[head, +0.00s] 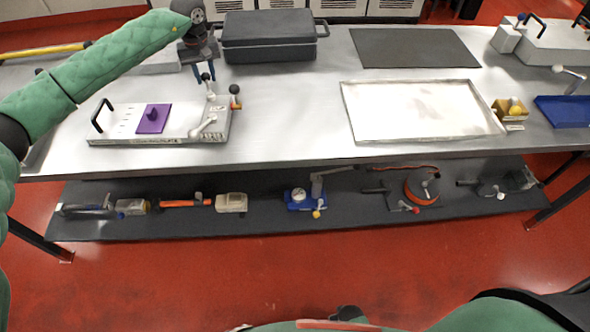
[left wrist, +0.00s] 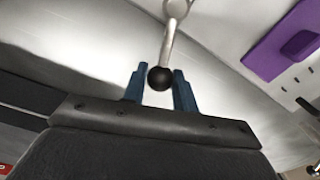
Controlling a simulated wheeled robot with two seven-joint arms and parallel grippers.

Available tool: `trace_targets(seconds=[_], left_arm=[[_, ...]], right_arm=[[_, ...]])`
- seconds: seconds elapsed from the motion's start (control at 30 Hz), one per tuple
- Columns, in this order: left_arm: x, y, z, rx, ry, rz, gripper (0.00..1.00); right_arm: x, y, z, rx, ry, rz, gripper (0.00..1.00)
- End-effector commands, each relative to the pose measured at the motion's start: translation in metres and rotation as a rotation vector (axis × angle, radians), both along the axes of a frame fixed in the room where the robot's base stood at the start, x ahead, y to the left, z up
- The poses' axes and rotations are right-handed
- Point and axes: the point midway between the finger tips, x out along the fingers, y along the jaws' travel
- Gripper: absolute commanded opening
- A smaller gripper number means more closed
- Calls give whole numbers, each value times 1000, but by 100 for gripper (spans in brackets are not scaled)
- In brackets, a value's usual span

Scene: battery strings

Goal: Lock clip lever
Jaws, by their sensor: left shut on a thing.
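The white fixture plate (head: 165,138) lies on the left of the steel table, with a black handle at its left end and a purple block (head: 152,118) on top. A metal lever with a black ball knob (head: 205,77) rises at its far right. My left gripper (head: 205,74) is over it, and its blue fingers are shut on the knob. In the left wrist view the lever (left wrist: 168,42) ends in the black ball (left wrist: 160,78), between the fingertips of my left gripper (left wrist: 159,84). My right gripper is not in view.
An orange-based knob (head: 235,90) and another lever (head: 205,127) stand close by on the fixture. A dark grey case (head: 269,40) is behind, to the right. A white tray (head: 420,132) and a dark mat (head: 415,48) lie right. The lower shelf (head: 270,232) holds several tools.

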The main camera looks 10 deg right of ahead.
Motion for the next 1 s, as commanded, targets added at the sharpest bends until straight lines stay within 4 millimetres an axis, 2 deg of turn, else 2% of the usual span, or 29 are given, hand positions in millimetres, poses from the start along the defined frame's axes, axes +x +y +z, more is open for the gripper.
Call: trace_targets(seconds=[0.87, 0.9, 0.97, 1.0], left_arm=[[0, -7, 0, 0, 1, -95, 5], [0, -7, 0, 0, 1, -95, 34], [0, -7, 0, 0, 1, -94, 46], [0, -7, 0, 0, 1, -94, 47]], right_arm=[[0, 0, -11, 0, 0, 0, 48], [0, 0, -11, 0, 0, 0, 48], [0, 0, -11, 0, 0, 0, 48], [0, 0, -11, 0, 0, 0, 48]])
